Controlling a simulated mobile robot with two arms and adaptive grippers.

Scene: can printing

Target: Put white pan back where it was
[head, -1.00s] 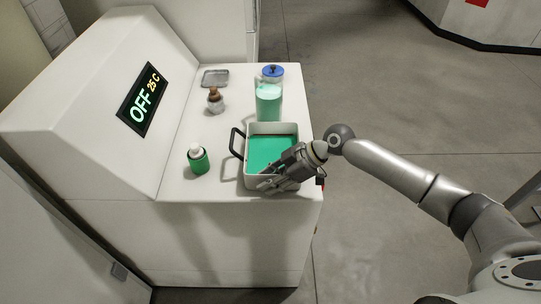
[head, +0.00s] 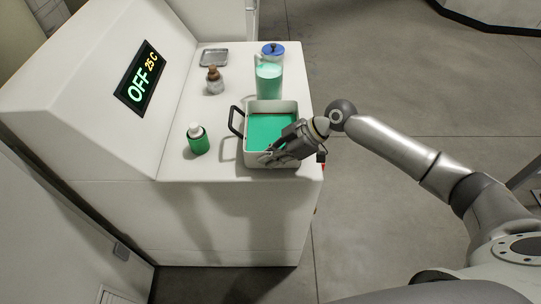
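The white pan (head: 248,122) is a rectangular vessel with green contents and a black loop handle on its left side. It stands near the right edge of the white worktop. My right gripper (head: 268,157) reaches in from the right, over the pan's front right corner, and covers part of the front and right rim. I cannot tell whether its fingers are closed on the pan. The pan's right side is partly hidden behind the gripper. My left gripper is out of view.
A green translucent cylinder (head: 268,84) stands just behind the pan, with a blue-topped container (head: 272,49) beyond it. A green bottle (head: 198,140), a brown-topped bottle (head: 214,82) and a grey tray (head: 213,58) are on the left. The machine display (head: 140,78) reads OFF 25 C.

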